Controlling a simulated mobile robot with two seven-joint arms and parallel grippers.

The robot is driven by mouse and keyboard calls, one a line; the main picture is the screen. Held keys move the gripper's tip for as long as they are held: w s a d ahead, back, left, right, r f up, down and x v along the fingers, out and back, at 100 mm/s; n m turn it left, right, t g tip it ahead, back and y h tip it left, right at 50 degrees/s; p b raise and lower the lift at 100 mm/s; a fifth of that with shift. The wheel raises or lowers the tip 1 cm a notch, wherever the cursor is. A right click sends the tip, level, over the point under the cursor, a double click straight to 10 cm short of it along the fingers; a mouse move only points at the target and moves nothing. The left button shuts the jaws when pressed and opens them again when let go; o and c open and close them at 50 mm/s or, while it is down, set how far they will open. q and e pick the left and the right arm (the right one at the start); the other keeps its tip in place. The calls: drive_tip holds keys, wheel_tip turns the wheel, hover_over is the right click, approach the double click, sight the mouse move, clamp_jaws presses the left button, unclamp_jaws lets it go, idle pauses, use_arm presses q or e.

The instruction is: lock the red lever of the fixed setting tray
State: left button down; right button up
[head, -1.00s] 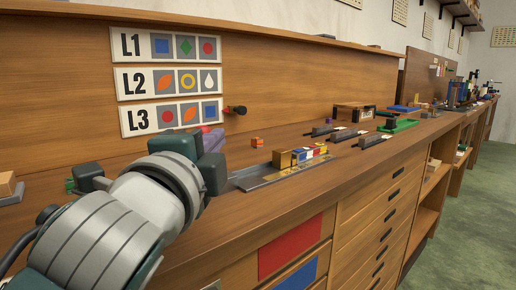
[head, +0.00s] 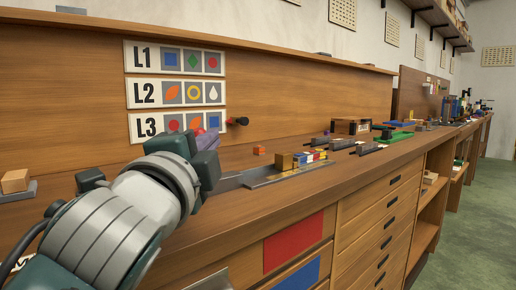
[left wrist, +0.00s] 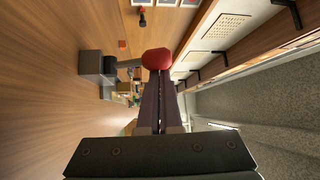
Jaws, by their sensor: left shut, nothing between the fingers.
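My left gripper (head: 208,146) is in front of the back panel, low by the L3 sign, with its purple fingers partly hidden by my wrist. In the left wrist view its fingers (left wrist: 157,80) are together and empty. A red knob (left wrist: 156,60) shows right at the fingertips; whether they touch it I cannot tell. A thin grey bar runs from the knob to a grey block (left wrist: 92,64), so it looks like the red lever. In the head view the lever is mostly hidden behind my gripper. A long grey tray (head: 262,180) lies on the bench to the right. My right gripper is not in view.
Colored blocks (head: 312,156) sit on the grey tray. A small orange block (head: 259,150) lies behind it. A black knob (head: 238,121) sticks out of the panel. A wooden block (head: 15,181) is at far left. The bench front is clear.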

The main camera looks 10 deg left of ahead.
use_arm(q)
drive_tip(key=shift+s+a+f+n+t, duration=0.2)
drive_tip(key=shift+f+n+t, duration=0.1)
drive_tip(key=shift+f+n, duration=0.15)
drive_tip(key=shift+s+b, duration=0.1)
drive_tip(key=shift+b, duration=0.3)
drive_tip(key=shift+s+a, duration=0.25)
drive_tip(key=shift+a, duration=0.05)
drive_tip(key=shift+s+a+f, duration=0.25)
drive_tip(key=shift+s+f, duration=0.05)
drive_tip(key=shift+f, duration=0.05)
drive_tip(key=shift+s+f, duration=0.1)
